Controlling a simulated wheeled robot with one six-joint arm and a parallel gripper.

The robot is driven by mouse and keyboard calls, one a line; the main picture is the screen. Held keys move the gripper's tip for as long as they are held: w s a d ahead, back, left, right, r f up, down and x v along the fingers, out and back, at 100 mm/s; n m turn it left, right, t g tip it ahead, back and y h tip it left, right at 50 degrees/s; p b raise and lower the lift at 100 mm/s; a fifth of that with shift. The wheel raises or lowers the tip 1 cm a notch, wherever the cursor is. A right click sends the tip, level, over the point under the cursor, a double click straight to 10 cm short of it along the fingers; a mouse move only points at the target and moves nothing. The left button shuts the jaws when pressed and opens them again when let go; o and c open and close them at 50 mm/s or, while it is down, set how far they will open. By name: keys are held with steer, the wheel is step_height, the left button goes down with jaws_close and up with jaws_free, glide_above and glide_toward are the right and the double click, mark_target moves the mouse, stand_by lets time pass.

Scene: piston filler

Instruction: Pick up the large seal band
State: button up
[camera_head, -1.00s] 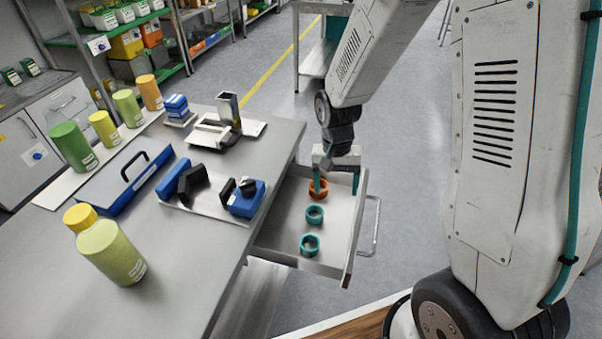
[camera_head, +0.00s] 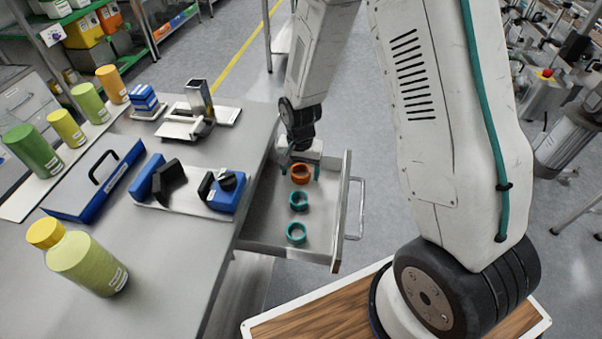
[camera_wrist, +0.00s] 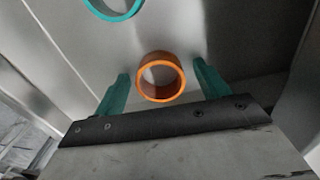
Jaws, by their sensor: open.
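An orange ring (camera_head: 301,174), the largest-looking band, lies in the open drawer (camera_head: 322,226) with two teal rings, a middle one (camera_head: 298,201) and a front one (camera_head: 296,233). My gripper (camera_head: 301,172) is over the back end of the drawer, its teal fingers apart on either side of the orange ring. In the wrist view the orange ring (camera_wrist: 161,78) shows between and slightly beyond the open fingers (camera_wrist: 160,88), with a visible gap on each side. Part of one teal ring (camera_wrist: 114,5) shows at the top edge there. I cannot tell the fingertips' exact height.
The workbench (camera_head: 180,255) to the left holds a yellow-capped bottle (camera_head: 88,262), a blue case (camera_head: 97,180), blue clamp-like parts (camera_head: 222,190) and several coloured containers. The drawer floor beside the rings is bare.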

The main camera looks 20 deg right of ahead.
steer(key=shift+f, duration=0.15)
steer(key=c, duration=1)
